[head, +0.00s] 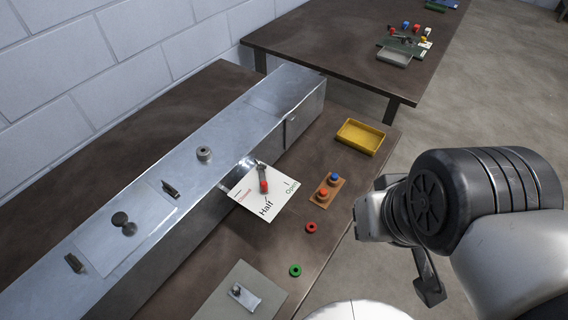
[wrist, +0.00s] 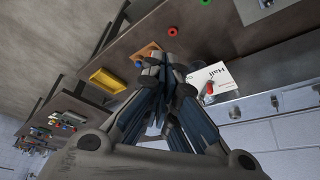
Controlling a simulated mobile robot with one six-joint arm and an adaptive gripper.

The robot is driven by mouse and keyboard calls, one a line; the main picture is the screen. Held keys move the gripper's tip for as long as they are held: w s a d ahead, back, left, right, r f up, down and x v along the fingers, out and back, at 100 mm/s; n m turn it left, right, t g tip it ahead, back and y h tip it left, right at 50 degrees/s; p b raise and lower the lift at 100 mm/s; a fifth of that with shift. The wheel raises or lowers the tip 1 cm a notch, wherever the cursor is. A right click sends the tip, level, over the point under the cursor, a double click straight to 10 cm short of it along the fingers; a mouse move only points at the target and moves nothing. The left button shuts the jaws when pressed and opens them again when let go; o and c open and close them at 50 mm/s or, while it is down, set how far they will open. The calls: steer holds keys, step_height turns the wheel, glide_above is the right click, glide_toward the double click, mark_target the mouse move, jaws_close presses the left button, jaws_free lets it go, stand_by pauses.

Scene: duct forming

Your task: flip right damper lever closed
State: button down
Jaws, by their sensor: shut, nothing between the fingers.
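The damper lever (head: 263,180) has a red grip and stands on the side of the metal duct (head: 150,215). It lies over a white card (head: 272,200) marked Half and Open, with a small red word at its left. The lever points roughly toward Half. In the wrist view the red-tipped lever (wrist: 209,88) and the card (wrist: 222,76) are right of my gripper (wrist: 160,60). My gripper is shut and empty, apart from the lever. In the head view my arm is at the right, and the fingertips are not clearly seen.
A grey plate (head: 242,292) lies in front. Bare bench surrounds the rings.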

mark_target(262, 175)
steer(key=w+a+r+m+g+y+p, duration=0.25)
steer(key=w+m+p, duration=0.45)
steer(key=w, duration=0.5)
steer(key=w+a+f+m+g+y+p, duration=0.2)
steer(key=w+f+m+p, duration=0.3)
steer(key=w, duration=0.4)
steer(key=f+m+g, duration=0.1)
steer(key=m, duration=0.1)
steer(key=shift+w+f+m, duration=0.2)
steer(key=shift+w+m, duration=0.15)
steer(key=shift+m, duration=0.05)
steer(key=shift+g, duration=0.25)
steer(key=b+x, duration=0.3)
steer(key=x, duration=0.6)
steer(key=shift+f, duration=0.4)
steer(key=a, duration=0.1)
steer(key=s+a+b, duration=0.1)
steer(key=a, duration=0.1)
steer(key=shift+a, duration=0.55)
